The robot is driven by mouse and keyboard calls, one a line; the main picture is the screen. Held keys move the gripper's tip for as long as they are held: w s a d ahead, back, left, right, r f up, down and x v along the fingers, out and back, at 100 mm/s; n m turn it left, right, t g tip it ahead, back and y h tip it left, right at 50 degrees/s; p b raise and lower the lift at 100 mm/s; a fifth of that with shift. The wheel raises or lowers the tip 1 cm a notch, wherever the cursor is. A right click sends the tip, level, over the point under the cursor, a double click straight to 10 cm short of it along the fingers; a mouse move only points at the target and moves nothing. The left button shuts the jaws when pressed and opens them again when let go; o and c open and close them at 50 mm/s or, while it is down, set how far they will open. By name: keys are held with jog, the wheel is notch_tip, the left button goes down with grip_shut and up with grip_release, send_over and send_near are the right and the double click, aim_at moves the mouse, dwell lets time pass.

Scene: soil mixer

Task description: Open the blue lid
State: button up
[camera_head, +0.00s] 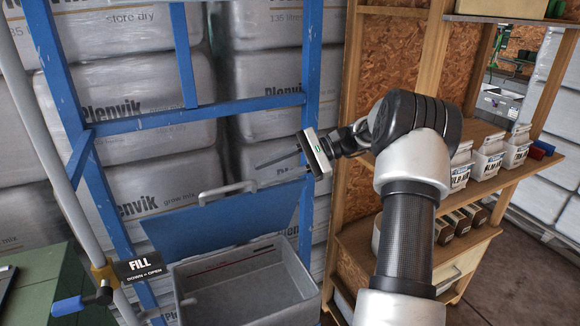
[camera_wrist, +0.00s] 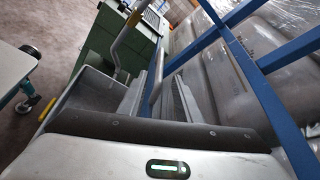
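The blue lid (camera_head: 215,232) stands tilted up at the back of the grey bin (camera_head: 250,295) in the head view. The inside of the bin shows in front of it. A grey bar handle (camera_head: 226,190) is at the lid's upper edge. My gripper (camera_head: 270,168) is above and to the right of the handle, apart from it, with its fingers pointing left. In the wrist view my gripper (camera_wrist: 158,98) shows two grey fingers with a gap between them. A grey bar shows in that gap; I cannot tell what it belongs to. Nothing is clearly held.
A blue frame (camera_head: 205,120) stands before stacked wrapped bags (camera_head: 150,105). A wooden shelf (camera_head: 495,165) with several white containers is on the right. A grey pole and a FILL lever sign (camera_head: 140,267) are at left, near a green cabinet (camera_head: 40,290).

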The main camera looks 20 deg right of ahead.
jog(key=v, duration=0.6)
jog(key=shift+a, duration=0.1)
